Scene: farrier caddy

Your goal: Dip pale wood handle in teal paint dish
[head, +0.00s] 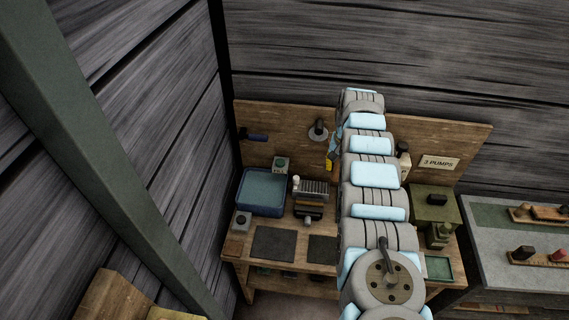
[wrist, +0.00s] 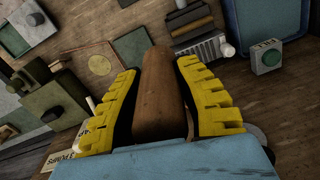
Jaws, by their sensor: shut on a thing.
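My gripper (wrist: 159,66) has its yellow ridged fingers closed on the sides of a brown wooden handle (wrist: 160,100), which points away from the wrist. The handle looks medium brown here rather than pale. In the head view my arm hides the handle, and only a bit of a yellow finger (head: 330,163) shows. A small green tray (head: 438,267), dark teal-green inside, sits at the bench's right front. A larger blue basin (head: 261,192) stands at the left and also shows in the wrist view (wrist: 300,42). I cannot tell for sure which is the paint dish. The handle is apart from both.
The wooden bench (head: 298,266) carries dark mats (head: 274,244), a grey ribbed block (head: 314,187) and a green box (head: 435,203). A backboard with a "3 PUMPS" sign (head: 440,163) rises behind. A grey side table (head: 500,260) stands at the right.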

